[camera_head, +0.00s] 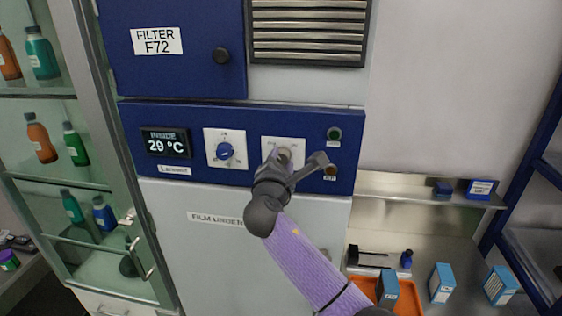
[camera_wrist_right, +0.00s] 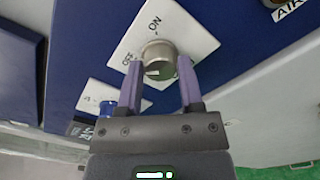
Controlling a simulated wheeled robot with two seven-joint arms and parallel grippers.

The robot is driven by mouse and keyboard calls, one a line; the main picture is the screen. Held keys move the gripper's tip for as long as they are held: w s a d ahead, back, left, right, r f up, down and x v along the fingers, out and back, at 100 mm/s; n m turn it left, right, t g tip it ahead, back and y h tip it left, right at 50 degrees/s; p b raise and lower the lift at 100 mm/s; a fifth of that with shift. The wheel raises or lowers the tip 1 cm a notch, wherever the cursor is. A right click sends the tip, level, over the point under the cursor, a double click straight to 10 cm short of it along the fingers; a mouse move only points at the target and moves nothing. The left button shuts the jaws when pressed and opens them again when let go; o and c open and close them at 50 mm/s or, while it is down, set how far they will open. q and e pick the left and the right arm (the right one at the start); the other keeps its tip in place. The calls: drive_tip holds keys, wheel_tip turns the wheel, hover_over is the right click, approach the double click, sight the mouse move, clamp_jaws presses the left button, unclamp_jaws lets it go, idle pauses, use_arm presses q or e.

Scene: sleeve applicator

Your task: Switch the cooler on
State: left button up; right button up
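The blue control panel (camera_head: 348,150) carries a display (camera_head: 167,143) reading 29 °C, a blue dial (camera_head: 224,151) on a white plate, and a grey rotary knob (camera_head: 284,153) on a second white plate. In the right wrist view the grey knob (camera_wrist_right: 158,58) stands on a plate marked ON and OFF. My right gripper (camera_wrist_right: 160,72) is open at this knob, one finger on each side, with small gaps showing. In the head view my right gripper (camera_head: 279,163) partly hides the knob and its plate. I cannot tell which mark the knob points to. My left gripper is not in view.
A green button (camera_head: 334,134) and a brownish button (camera_head: 330,172) sit right of the knob. A glass cabinet with bottles (camera_head: 42,142) stands at the left. Blue boxes (camera_head: 441,283) and an orange tray (camera_head: 412,300) are at lower right.

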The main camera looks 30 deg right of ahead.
clamp_jaws()
drive_tip(key=shift+m, duration=0.4)
drive_tip(key=m+b, duration=0.1)
drive_tip(key=m, duration=0.1)
drive_tip(key=m+b, duration=0.1)
drive_tip(key=shift+f+m, duration=0.2)
drive_tip(key=shift+m, duration=0.2)
drive_tip(key=m+b, duration=0.3)
drive_tip(key=m, duration=0.1)
drive_tip(key=m+b, duration=0.2)
drive_tip(key=m, duration=0.3)
drive_tip(key=shift+f, duration=0.1)
drive_tip(key=shift+m+b, duration=1.4)
drive_tip(key=shift+m, duration=0.8)
